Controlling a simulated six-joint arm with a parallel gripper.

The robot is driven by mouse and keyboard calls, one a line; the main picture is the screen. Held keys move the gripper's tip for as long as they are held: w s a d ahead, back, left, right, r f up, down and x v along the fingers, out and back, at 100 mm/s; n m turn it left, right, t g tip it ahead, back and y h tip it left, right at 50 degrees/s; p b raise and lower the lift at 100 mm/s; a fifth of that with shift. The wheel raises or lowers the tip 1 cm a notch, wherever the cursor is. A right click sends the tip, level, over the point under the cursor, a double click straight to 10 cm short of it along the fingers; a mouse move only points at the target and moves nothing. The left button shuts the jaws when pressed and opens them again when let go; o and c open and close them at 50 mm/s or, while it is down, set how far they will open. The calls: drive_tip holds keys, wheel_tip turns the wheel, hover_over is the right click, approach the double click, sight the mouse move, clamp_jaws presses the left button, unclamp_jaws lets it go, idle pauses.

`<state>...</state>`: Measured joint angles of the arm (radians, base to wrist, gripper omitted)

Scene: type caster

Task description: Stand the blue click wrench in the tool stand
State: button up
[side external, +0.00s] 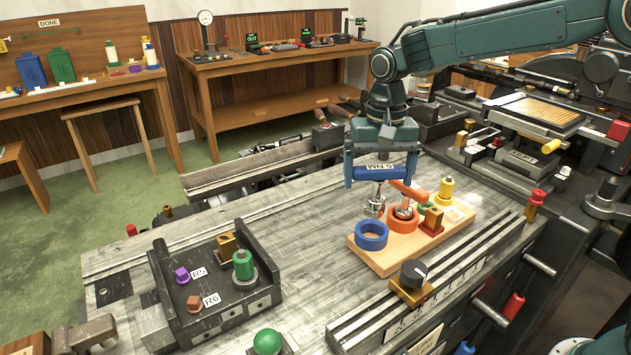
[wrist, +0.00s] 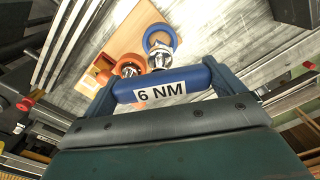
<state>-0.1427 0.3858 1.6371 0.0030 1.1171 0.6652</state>
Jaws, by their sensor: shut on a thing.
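The blue click wrench (side external: 383,173), labelled 6 NM, is held with its blue handle level between the jaws of my gripper (side external: 380,168). Its metal head (side external: 375,207) hangs downward. In the wrist view the handle (wrist: 165,88) spans my gripper (wrist: 162,84), and the head overlaps the near edge of the blue ring. The tool stand is a light wooden board (side external: 394,262) with a blue ring (side external: 371,236) and an orange ring (side external: 402,224). The blue ring looks empty; the head appears just above it, apart. An orange wrench (side external: 410,190) stands in the orange ring.
A black-and-brass dial (side external: 412,275) stands in front. A dark tray (side external: 215,285) with coloured pieces sits left. The metal table (side external: 310,235) between is clear.

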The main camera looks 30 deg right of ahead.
sight(376, 197)
drive_tip(key=shift+f, duration=0.25)
drive_tip(key=shift+f, duration=2.95)
drive_tip(key=shift+f, duration=0.4)
drive_tip(key=o, duration=1)
drive_tip(key=shift+o, duration=0.2)
drive_tip(key=shift+r, duration=0.1)
wheel_tip(376, 197, up, 14)
drive_tip(key=shift+f, duration=0.2)
drive_tip(key=shift+s, duration=0.1)
